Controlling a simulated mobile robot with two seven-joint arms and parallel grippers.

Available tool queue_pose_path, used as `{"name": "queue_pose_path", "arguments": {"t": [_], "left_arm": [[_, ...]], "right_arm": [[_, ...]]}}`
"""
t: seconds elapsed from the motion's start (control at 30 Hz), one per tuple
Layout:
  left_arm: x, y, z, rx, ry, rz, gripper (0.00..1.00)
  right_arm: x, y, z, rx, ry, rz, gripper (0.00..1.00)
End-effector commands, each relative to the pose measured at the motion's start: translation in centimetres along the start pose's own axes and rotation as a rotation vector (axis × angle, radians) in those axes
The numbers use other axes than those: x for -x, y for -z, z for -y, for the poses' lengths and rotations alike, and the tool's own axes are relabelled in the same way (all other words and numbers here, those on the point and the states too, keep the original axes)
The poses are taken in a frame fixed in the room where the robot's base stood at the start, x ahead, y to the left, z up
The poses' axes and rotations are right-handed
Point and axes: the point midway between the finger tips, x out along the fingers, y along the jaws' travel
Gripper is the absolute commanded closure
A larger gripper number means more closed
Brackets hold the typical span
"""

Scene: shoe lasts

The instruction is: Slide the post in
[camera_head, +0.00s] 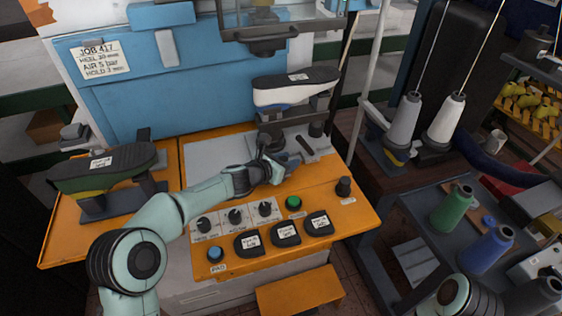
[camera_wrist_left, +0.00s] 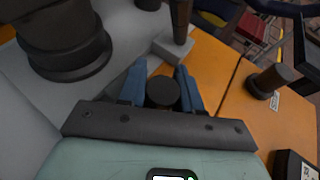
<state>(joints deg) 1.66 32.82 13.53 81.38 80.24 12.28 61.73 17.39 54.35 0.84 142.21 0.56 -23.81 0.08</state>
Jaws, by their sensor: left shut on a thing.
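My left gripper (camera_head: 286,163) reaches over the grey plate (camera_head: 210,155) of the orange machine table. In the left wrist view its blue fingers (camera_wrist_left: 162,88) are shut on a round dark knob (camera_wrist_left: 162,94), seen end-on. What lies below the knob is hidden. A dark upright post (camera_head: 316,128) stands under one end of the mounted shoe last (camera_head: 297,87). My right gripper is out of view.
A thick dark stand (camera_wrist_left: 65,50) is close left of the fingers. A black knob (camera_head: 343,187), green button (camera_head: 293,203) and dark pads (camera_head: 285,233) line the table's front. A second shoe last (camera_head: 105,165) sits at left. Thread cones (camera_head: 446,117) stand at right.

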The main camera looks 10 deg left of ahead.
Motion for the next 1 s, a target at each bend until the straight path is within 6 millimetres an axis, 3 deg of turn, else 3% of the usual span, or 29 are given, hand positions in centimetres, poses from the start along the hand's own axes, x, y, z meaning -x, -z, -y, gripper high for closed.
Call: {"name": "queue_pose_path", "arguments": {"t": [0.3, 0.33, 0.37, 0.77, 1.0], "left_arm": [[-0.2, -0.3, 0.5, -0.001, 0.01, 0.005, 1.0], [-0.2, -0.3, 0.5, -0.001, 0.01, 0.006, 0.57], [-0.2, -0.3, 0.5, -0.001, 0.01, 0.006, 0.47], [0.5, -0.1, 0.2, -0.001, 0.004, 0.003, 0.46], [4.7, -0.1, 0.1, -0.003, 0.002, 0.003, 0.46]], "right_arm": [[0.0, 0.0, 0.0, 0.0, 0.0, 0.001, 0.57], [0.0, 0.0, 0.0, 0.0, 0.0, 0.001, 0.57], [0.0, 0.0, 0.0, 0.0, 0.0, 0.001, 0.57], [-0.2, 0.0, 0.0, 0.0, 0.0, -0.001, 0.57], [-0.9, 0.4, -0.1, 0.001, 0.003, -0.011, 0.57]]}}
